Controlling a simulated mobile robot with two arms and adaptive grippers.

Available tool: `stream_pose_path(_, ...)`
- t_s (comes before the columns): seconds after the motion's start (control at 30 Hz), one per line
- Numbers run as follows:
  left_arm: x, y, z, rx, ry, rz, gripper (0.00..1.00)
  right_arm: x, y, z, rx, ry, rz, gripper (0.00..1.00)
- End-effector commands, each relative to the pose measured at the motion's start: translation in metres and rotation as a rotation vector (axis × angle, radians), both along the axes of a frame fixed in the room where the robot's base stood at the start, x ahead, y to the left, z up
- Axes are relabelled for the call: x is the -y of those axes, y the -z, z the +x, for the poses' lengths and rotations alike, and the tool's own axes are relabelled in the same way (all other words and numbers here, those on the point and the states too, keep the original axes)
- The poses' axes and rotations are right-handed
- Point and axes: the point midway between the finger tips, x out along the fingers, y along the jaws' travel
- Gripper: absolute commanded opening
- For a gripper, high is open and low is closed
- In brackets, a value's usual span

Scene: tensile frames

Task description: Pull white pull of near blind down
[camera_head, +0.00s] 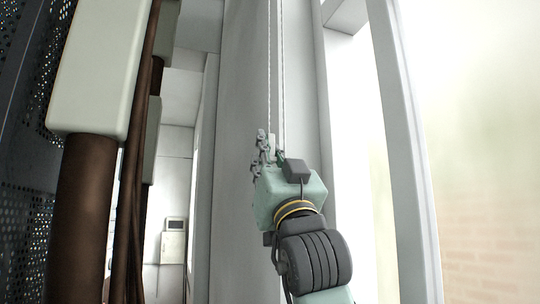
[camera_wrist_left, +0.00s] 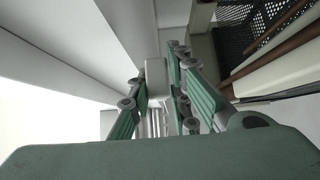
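The near blind's thin cord (camera_head: 269,70) hangs in front of the pale window post in the head view, with a second strand close to its right. My left gripper (camera_head: 271,150) is at the cord's lower part, its fingers pointing up and away from the head camera. In the left wrist view the white pull (camera_wrist_left: 156,77), a small rounded block, sits between the green fingers of my left gripper (camera_wrist_left: 156,100). The fingers appear closed on its two sides, though the contact is partly hidden. In the head view the pull is mostly hidden by the gripper. My right gripper is not in view.
A pale window frame (camera_head: 400,150) with bright glass stands to the right. Brown pipes (camera_head: 80,220) with pale box-like covers (camera_head: 100,65) and dark perforated panels (camera_head: 25,180) stand to the left. A narrow room with a small wall box (camera_head: 173,246) lies behind.

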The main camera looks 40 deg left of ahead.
Motion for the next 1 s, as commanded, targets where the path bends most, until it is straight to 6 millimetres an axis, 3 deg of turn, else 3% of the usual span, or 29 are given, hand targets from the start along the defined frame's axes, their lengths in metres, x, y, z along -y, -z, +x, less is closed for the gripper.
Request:
stream_pose_path(0.03, -0.006, 0.016, 0.006, -0.031, -0.007, -0.028, 0.23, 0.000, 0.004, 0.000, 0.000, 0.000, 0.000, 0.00)
stream_pose_path(0.13, -0.006, 0.016, 0.006, -0.032, -0.008, -0.026, 0.31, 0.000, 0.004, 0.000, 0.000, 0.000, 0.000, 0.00)
stream_pose_path(0.53, -0.004, 0.007, 0.006, -0.028, -0.005, -0.018, 0.31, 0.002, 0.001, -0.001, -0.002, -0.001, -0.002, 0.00)
stream_pose_path(1.0, -0.004, -0.070, 0.003, -0.027, -0.006, -0.020, 0.31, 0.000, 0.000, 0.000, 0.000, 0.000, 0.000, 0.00)
